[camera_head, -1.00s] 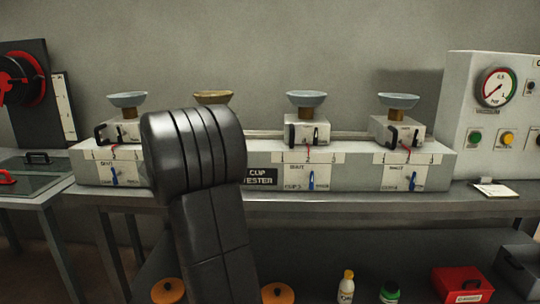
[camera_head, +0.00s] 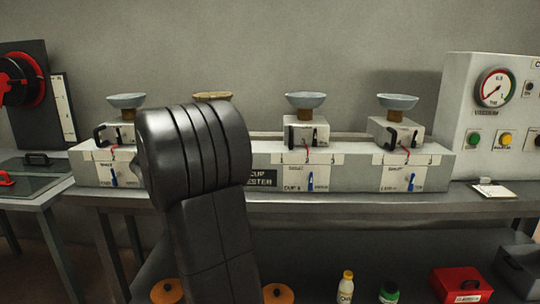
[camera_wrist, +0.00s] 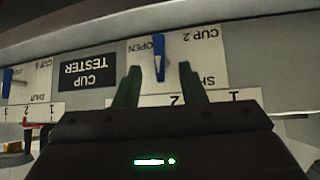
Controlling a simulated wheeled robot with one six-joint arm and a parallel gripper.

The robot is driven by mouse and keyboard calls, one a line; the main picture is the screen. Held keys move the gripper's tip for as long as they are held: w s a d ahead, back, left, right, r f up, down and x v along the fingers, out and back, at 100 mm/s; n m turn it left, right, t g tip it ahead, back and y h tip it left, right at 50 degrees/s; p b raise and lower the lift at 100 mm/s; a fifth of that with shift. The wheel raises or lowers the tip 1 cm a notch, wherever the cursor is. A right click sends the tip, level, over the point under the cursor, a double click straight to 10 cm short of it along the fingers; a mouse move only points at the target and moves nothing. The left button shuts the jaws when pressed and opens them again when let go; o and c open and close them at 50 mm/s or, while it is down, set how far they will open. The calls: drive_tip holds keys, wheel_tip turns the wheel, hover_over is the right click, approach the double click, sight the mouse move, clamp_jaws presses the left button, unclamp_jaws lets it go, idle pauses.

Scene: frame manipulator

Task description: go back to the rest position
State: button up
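My gripper (camera_wrist: 159,66) shows in the wrist view, which sees the bench upside down. Its two dark green fingers are open and apart, with a blue lever (camera_wrist: 159,55) showing between and beyond their tips. I cannot tell how far the tips are from the lever. The lever lies on the white CUP 2 plate, beside the word OPEN. In the head view my black arm hides my gripper and most of the second cup station; only its brownish cup (camera_head: 213,96) shows above the arm.
The cup tester (camera_head: 262,178) stands on a grey bench. Three other stations carry blue-grey cups (camera_head: 127,100), (camera_head: 305,99), (camera_head: 397,101). A gauge panel (camera_head: 465,105) stands at right. Bottles and a red box (camera_head: 462,285) sit below. Free space lies in front of the bench.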

drive_tip(key=p+v, duration=0.1)
drive_tip(key=v, duration=0.8)
drive_tip(key=b+x, duration=0.2)
drive_tip(key=x, duration=1.2)
drive_tip(key=shift+s, duration=0.1)
drive_tip(key=shift+w+d+r+p, duration=0.1)
drive_tip(key=shift+w+p, duration=0.1)
drive_tip(key=shift+p, duration=0.3)
drive_tip(key=shift+s+d+r+m+y+p, duration=0.15)
drive_tip(key=shift+m+y+p, duration=0.25)
drive_tip(key=shift+y+p, duration=0.45)
drive_tip(key=m+y+p, duration=0.1)
drive_tip(key=y+p, duration=0.1)
drive_tip(key=p, duration=0.3)
drive_tip(key=shift+y+p, duration=0.35)
drive_tip(key=shift+p, duration=0.05)
drive_tip(key=p, duration=0.3)
drive_tip(key=shift+m+y, duration=0.4)
drive_tip(key=shift+f+p, duration=0.3)
drive_tip(key=shift+p, duration=0.55)
drive_tip(key=shift+f, duration=0.2)
